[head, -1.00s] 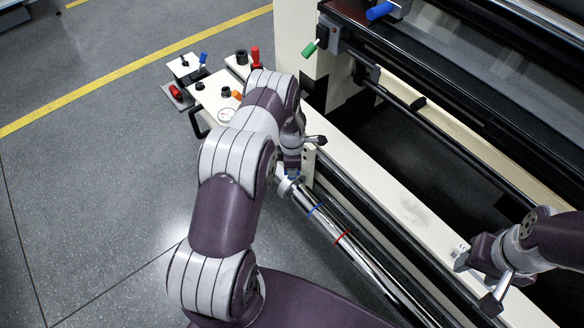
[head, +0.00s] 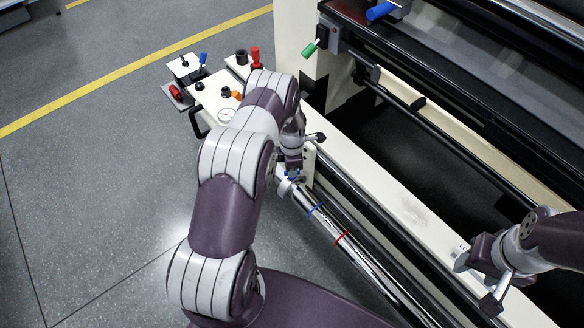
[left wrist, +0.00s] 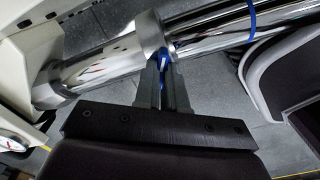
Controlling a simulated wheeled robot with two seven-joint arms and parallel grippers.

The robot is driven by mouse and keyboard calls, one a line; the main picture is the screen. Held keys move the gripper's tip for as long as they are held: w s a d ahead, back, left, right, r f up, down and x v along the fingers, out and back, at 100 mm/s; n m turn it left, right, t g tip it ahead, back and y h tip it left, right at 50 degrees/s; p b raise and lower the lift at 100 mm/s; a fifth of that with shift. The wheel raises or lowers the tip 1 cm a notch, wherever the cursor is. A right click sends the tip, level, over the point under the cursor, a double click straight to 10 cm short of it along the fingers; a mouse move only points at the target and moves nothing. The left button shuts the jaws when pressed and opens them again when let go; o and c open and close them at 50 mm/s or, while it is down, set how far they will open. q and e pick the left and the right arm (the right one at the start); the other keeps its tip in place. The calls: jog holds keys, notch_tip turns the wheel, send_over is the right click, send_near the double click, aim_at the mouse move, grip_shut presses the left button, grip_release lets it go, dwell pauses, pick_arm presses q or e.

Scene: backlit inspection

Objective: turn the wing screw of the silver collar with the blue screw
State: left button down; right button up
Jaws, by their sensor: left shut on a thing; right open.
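The silver collar (head: 285,188) sits around the chrome bar (head: 328,224) near the bar's far end, and it also shows in the left wrist view (left wrist: 150,33). Its blue wing screw (left wrist: 163,56) stands between the fingers of my left gripper (left wrist: 163,72), which is shut on it. In the head view the left gripper (head: 293,172) comes down on the collar from above, and its own wrist hides part of it. My right gripper (head: 477,283) is open and empty, over the cream rail at the lower right.
A blue ring (head: 316,208) and a red ring (head: 342,237) mark the bar. A cream rail (head: 385,205) of the machine runs beside it. A panel with knobs and a gauge (head: 227,115) stands behind my left arm. Grey floor (head: 90,200) is clear on the left.

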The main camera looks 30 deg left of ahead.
dwell(0.4)
pick_arm(q)
jog(key=c, duration=1.2)
grip_release()
notch_tip(320, 180, up, 13)
jog(key=p, duration=0.2)
jog(key=shift+f+p, duration=0.15)
jog(key=shift+p, duration=0.25)
